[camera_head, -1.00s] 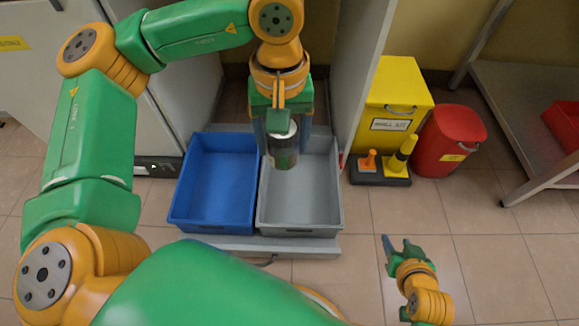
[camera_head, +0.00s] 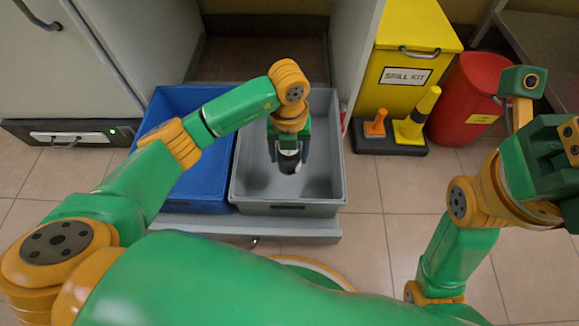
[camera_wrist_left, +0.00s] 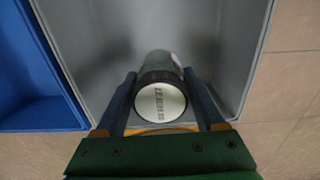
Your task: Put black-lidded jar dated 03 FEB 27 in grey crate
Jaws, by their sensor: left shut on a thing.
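The grey crate (camera_head: 240,185) stands on the floor platform and is open at the top. My left gripper (camera_head: 289,158) is over it, fingers pointing down, shut on a jar (camera_head: 290,163). In the left wrist view the jar (camera_wrist_left: 160,100) sits between both fingers of the left gripper (camera_wrist_left: 163,92), inside the crate's outline. It has a dark rim and a white lid label with printed text too blurred to read. I cannot tell whether the jar touches the crate floor. The visible crate floor looks empty.
A blue crate (camera_head: 172,100) adjoins the grey crate on its left. On the right are a yellow spill kit bin (camera_head: 408,75), a black base with yellow and orange pieces (camera_head: 390,146), and a red bin (camera_head: 468,95). White cabinet walls flank the crates.

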